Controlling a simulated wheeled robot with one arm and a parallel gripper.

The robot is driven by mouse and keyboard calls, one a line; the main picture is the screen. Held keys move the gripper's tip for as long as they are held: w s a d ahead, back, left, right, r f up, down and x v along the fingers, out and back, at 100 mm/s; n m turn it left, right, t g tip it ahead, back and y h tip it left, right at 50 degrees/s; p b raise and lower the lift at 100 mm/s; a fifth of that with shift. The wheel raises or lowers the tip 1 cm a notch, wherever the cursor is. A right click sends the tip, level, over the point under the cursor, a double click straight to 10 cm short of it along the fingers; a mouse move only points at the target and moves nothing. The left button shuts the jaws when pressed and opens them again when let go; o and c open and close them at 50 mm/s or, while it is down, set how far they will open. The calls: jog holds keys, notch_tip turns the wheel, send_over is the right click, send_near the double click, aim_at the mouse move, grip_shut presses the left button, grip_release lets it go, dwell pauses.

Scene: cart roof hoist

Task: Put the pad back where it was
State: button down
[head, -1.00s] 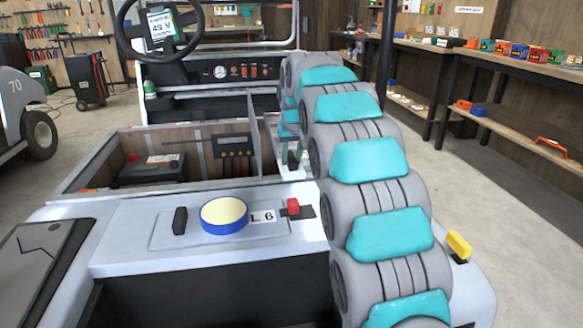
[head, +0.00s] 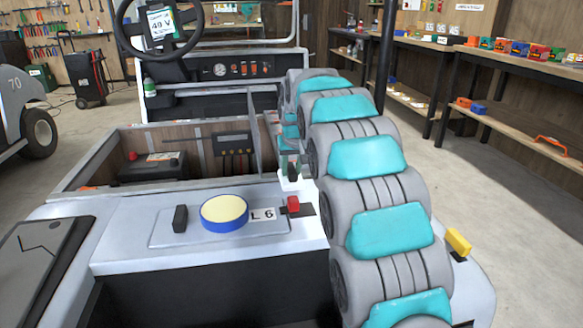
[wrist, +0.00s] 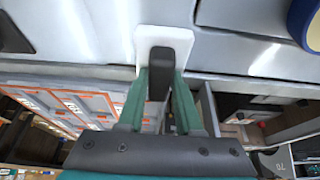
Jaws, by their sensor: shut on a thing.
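My gripper (wrist: 161,78) is shut on the dark upright grip of a white pad (wrist: 148,42). The white plate shows beyond the fingertips in the wrist view, over a grey ledge. I cannot tell whether it touches the surface. In the head view my gripper (head: 289,160) is small and partly hidden behind my arm, just past the far edge of the light grey deck (head: 125,240). Only a bit of the pad shows below it there.
On the deck are a round blue and cream disc (head: 224,213), a black handle (head: 180,219), an "L 6" label and a red knob (head: 293,205). A yellow handle (head: 458,242) is at right. Behind is an open bay with a black battery (head: 153,168).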

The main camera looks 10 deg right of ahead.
jog(key=shift+f, duration=0.25)
jog(key=c, duration=0.6)
grip_release()
jog(key=shift+r, duration=0.15)
jog(key=shift+r, duration=0.35)
jog(key=v, duration=1.2)
jog(key=shift+r, duration=0.15)
jog(key=s+f+g, duration=0.2)
jog(key=s+f, duration=0.4)
jog(key=s, duration=1)
jog(key=s+f+g, duration=0.2)
jog(key=s+f, duration=0.5)
jog(key=s, duration=1)
jog(key=s+f+g, duration=0.2)
jog(key=s+f, duration=0.4)
jog(key=s, duration=1)
jog(key=shift+s+f, duration=0.25)
jog(key=shift+f, duration=0.05)
